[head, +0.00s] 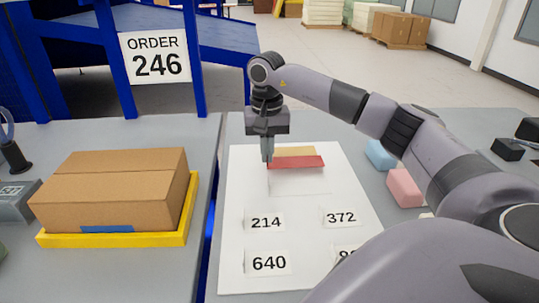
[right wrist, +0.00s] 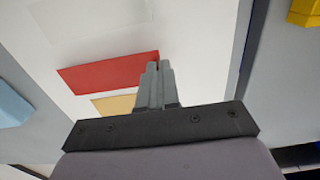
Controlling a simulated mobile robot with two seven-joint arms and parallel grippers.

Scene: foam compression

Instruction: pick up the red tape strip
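The red tape strip (head: 300,162) lies across the upper part of a white sheet (head: 240,200), in front of a tan strip (head: 295,151). In the right wrist view the red strip (right wrist: 105,73) runs left from my fingertips. My right gripper (head: 267,158) points down at the strip's left end. In the right wrist view its fingers (right wrist: 157,66) are almost together, with the strip's end at the narrow gap between them. The gripper looks shut on that end, though the contact is partly hidden. I cannot tell whether the strip is raised. My left gripper is not in view.
Number cards such as 214 (head: 265,222) and 372 (head: 340,217) stand on the sheet. A cardboard box (head: 110,195) sits on a yellow tray (head: 150,238) at left. Blue (head: 380,154) and pink (head: 404,188) blocks are right of the sheet, near my right arm.

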